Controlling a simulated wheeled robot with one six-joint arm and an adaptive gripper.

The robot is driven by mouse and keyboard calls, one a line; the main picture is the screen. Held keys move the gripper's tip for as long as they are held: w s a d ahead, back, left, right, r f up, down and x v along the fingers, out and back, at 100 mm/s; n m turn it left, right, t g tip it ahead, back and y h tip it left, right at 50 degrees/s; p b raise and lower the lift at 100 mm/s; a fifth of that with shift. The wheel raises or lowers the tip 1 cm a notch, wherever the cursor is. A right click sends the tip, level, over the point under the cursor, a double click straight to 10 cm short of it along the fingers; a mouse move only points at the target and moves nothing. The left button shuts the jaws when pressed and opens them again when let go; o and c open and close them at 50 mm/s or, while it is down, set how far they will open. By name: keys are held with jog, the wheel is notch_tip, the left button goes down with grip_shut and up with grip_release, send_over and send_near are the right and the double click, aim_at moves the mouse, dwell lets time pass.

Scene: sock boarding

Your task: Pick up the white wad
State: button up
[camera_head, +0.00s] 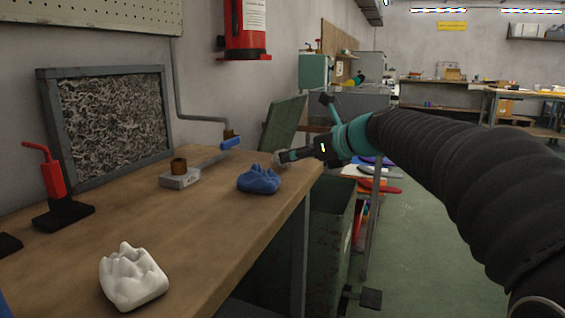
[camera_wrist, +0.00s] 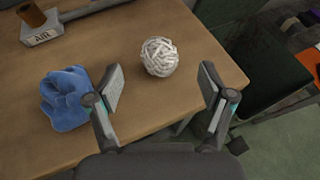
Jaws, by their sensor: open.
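The white wad (camera_head: 132,278), a lumpy crumpled white piece, lies on the near part of the wooden bench in the head view. It is out of the wrist view. My gripper (camera_head: 284,157) is far from it, over the bench's far right corner. In the wrist view my gripper (camera_wrist: 160,72) is open, with nothing between its fingers. A pale ball of wound strips (camera_wrist: 159,57) lies on the bench ahead of the fingertips. A blue wad (camera_head: 259,180) lies left of my gripper, and it also shows in the wrist view (camera_wrist: 66,98) beside the left finger.
The wooden bench (camera_head: 215,225) is clear between the white and blue wads. A grey block marked AIR (camera_wrist: 40,28) with a brown cylinder stands behind the blue wad. A red-handled tool (camera_head: 52,180) stands at the left. A dark green bin (camera_head: 325,240) is below the bench's right edge.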

jog(key=shift+b+x, duration=0.4)
jog(key=shift+x, duration=2.5)
jog(key=c, duration=1.1)
